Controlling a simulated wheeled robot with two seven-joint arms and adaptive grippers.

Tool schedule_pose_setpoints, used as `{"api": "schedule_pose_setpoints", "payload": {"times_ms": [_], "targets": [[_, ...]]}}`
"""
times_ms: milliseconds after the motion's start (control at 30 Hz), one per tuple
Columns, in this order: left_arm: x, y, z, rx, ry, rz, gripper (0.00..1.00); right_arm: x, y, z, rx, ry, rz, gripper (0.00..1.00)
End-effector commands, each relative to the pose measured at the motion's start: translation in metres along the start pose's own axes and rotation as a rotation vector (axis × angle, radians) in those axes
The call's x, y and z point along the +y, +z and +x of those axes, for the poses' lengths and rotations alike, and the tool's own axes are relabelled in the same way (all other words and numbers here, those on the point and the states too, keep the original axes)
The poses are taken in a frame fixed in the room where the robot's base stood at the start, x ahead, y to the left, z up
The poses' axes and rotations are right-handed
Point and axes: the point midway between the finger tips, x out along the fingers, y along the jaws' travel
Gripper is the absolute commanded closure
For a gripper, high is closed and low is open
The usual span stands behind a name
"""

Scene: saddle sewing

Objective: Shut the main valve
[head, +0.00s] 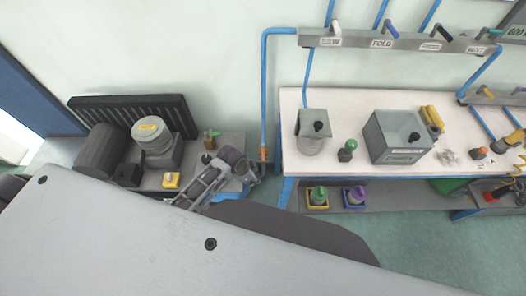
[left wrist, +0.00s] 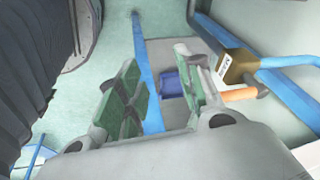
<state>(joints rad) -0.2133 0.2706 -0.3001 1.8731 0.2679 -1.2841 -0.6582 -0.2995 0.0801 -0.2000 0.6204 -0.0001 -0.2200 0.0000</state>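A brass valve body (left wrist: 238,66) with a small label sits on a blue pipe in the left wrist view, with an orange fitting (left wrist: 238,95) beside it. In the head view an orange fitting (head: 263,154) shows low on the upright blue pipe (head: 264,95). My left gripper (left wrist: 163,98) is open, its green-padded fingers apart. A dark blue piece (left wrist: 172,83) shows in the gap; I cannot tell whether it is the valve's handle or whether the fingers touch it. In the head view my left gripper (head: 243,168) is beside the pipe's lower end. My right gripper is not in view.
A compressor with a grey tank (head: 101,153) and a green-handled brass fitting (head: 209,142) stand left of the arm. A white workbench (head: 290,104) with a grey box (head: 397,137) stands to the right. Green floor (head: 405,240) shows in front of the bench.

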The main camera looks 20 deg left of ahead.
Motion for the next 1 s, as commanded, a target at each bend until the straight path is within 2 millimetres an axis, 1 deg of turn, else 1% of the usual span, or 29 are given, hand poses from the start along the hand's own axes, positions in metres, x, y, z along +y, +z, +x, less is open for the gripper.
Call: {"api": "schedule_pose_setpoints", "payload": {"times_ms": [100, 400, 700, 1000], "targets": [[-0.010, -0.015, -0.009, 0.013, 0.011, 0.142, 0.64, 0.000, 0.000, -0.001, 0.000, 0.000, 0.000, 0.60], [-0.029, -0.043, -0.029, 0.037, 0.044, 0.497, 0.64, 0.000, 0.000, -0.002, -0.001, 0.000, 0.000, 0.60], [-0.049, -0.064, -0.051, 0.053, 0.078, 0.873, 0.64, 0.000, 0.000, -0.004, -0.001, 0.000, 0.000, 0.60], [-0.071, -0.076, -0.078, 0.064, 0.119, 1.253, 0.64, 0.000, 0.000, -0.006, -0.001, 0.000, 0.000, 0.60]]}}
